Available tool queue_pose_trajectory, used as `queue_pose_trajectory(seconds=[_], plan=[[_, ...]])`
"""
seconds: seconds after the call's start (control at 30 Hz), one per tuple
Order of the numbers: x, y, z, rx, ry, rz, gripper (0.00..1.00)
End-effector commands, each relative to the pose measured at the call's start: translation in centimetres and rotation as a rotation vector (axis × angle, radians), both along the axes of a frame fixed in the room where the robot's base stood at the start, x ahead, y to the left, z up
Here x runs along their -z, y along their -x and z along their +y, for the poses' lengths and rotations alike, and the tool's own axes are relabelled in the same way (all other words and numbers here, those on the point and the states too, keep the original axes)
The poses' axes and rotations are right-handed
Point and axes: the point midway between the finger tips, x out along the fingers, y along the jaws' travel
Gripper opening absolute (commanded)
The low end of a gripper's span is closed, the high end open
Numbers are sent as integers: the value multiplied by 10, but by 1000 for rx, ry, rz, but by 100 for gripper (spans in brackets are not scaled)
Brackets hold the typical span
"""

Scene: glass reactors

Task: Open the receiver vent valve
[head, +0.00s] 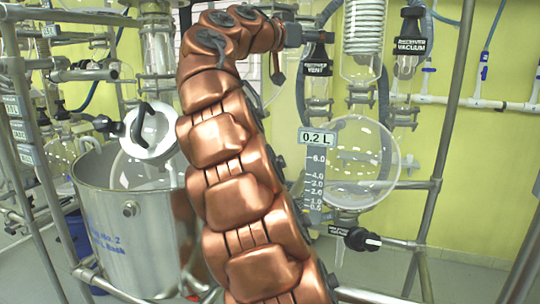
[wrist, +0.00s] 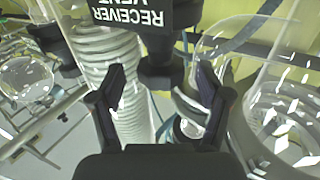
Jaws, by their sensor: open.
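The receiver vent valve (head: 317,68) is black with a white-lettered label and sits on the glassware right of my arm's bend in the head view. In the wrist view its label is upside down at the top, and its black valve body (wrist: 160,68) hangs down between my fingers. My gripper (wrist: 162,84) is open, with one dark finger on each side of the valve body and visible gaps on both sides. I see no contact. In the head view the end of my arm reaches toward the valve from the left, and its fingers are hard to make out.
The receiver vacuum valve (head: 410,47) hangs to the right, and a coiled glass condenser (head: 364,28) stands between. A round receiver flask (head: 352,165) with a 0.2 L scale is below, with another black valve (head: 360,239) under it. A steel vessel (head: 135,225) stands left. Metal posts frame the rig.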

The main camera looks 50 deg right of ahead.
Motion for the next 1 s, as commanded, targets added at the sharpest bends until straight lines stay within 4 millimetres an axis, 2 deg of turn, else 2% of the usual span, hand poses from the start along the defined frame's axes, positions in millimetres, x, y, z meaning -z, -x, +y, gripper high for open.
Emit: queue_pose_trajectory(seconds=[0.2, 0.43, 0.77, 1.0], plan=[[1, -6, 31, -6, 4, 1, 76], [1, -9, 56, -4, 1, -1, 76], [30, -11, 59, -43, -115, 84, 76], [61, -11, 66, -87, -220, 159, 76]])
